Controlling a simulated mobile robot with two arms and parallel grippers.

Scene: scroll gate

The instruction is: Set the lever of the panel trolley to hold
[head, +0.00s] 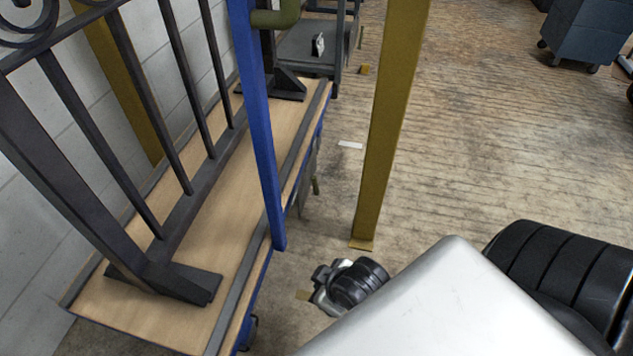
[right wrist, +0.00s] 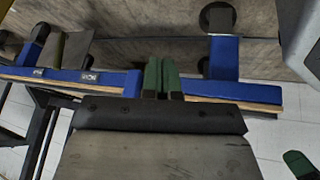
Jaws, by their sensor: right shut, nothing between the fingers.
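The panel trolley has a wooden deck (head: 215,225), a blue rim and a blue post (head: 262,130). In the right wrist view its blue rim (right wrist: 110,82) carries two small labels. An olive bar (right wrist: 57,50), possibly the lever, stands between them, beside a grey plate (right wrist: 77,50); I cannot read its setting surely. My right gripper (right wrist: 160,62) has its green fingers together and empty, over the blue rim and to the right of the labels and bar. In the head view my black and silver wrist is beside the trolley's right side.
A dark iron gate panel (head: 150,265) stands on the deck by a block wall (head: 45,130). A yellow post (head: 388,120) rises right of the trolley. A grey shelf (head: 305,45) stands behind. Wooden floor (head: 490,130) lies open to the right, with a dark cabinet (head: 590,30) beyond.

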